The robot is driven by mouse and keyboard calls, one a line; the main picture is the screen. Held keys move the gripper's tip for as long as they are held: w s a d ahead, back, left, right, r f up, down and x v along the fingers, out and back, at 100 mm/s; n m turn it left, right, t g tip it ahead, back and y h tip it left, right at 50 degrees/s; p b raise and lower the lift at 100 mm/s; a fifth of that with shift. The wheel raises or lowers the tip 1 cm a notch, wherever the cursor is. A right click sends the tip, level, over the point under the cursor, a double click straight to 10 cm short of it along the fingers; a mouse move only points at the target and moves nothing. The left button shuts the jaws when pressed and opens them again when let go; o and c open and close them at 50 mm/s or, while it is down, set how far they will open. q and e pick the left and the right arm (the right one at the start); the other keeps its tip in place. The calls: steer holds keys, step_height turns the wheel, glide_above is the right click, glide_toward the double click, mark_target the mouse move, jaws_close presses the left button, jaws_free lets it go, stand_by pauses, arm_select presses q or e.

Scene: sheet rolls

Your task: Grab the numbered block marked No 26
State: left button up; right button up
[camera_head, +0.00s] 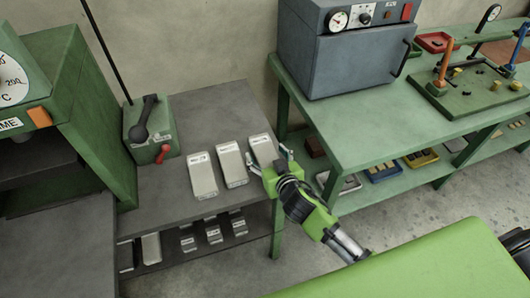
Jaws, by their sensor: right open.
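Three pale metal blocks stand in a row on the grey table (190,112): a left block (203,178), a middle block (233,166) and a right block (261,148). Each has a small dark label at its top end, too small to read, so I cannot tell which is No 26. My right gripper (269,160) is open at the right block, with its fingers spread to either side of the block's near part in this view. The gripper hides the block's near end; I cannot tell whether they touch. My left gripper is not in view.
More blocks (214,234) lie on the shelf below. A green machine (85,100) stands left. A green bench (370,125) with a grey oven (345,60) is at right, past a gap.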

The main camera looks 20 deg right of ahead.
steer(key=shift+x, duration=0.8)
steer(key=shift+s, duration=0.1)
steer(key=c, duration=1.4)
steer(key=shift+c, duration=0.7)
steer(key=shift+r, duration=0.1)
